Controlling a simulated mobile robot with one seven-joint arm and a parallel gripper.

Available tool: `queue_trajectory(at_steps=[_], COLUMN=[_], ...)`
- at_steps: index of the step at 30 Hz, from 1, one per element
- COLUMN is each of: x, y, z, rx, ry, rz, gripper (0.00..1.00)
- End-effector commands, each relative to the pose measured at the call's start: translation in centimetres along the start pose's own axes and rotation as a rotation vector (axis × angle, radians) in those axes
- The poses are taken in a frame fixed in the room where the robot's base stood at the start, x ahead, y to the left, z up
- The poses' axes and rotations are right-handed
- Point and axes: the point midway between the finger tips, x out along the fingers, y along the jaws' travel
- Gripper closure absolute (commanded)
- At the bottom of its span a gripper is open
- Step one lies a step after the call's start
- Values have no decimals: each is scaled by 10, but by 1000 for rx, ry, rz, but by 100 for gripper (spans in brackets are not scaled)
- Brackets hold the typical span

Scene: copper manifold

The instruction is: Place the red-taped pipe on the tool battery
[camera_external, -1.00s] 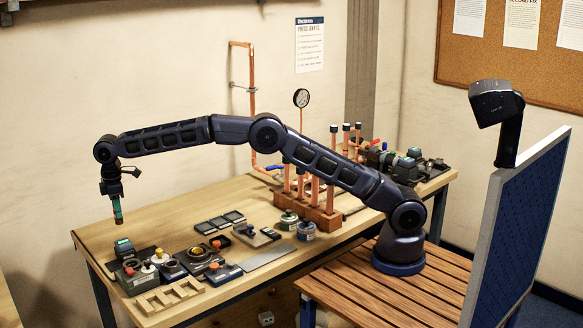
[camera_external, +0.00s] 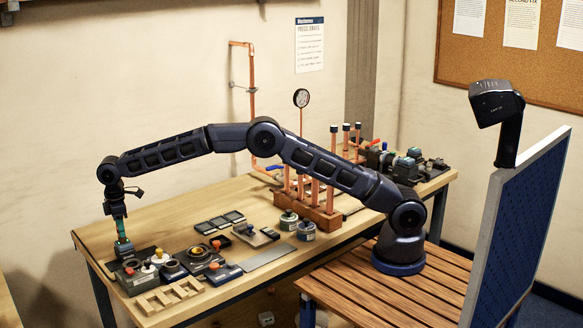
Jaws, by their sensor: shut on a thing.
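My gripper (camera_external: 119,220) is at the left end of the table, pointing down. It is shut on a short upright piece, which I take to be the red-taped pipe (camera_external: 122,231). The visible part looks teal, and its red tape is too small to make out. Directly below is a dark block with a teal top, likely the tool battery (camera_external: 124,249). The lower end of the pipe is at or just above this block; I cannot tell if they touch.
The copper manifold (camera_external: 318,214) stands farther right. Bare tabletop (camera_external: 165,215) lies behind the gripper.

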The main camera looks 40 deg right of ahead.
Motion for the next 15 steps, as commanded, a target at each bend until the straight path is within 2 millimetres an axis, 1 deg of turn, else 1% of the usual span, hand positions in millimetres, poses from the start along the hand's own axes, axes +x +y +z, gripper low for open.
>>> queue_trajectory(at_steps=[2,3,5,6,15], x=[2,2,2,2,0], y=[0,0,0,0,0], z=[0,0,0,0,0], rx=[0,0,0,0,0], ry=[-1,0,0,0,0], rz=[0,0,0,0,0], gripper=[98,70,58,54,54])
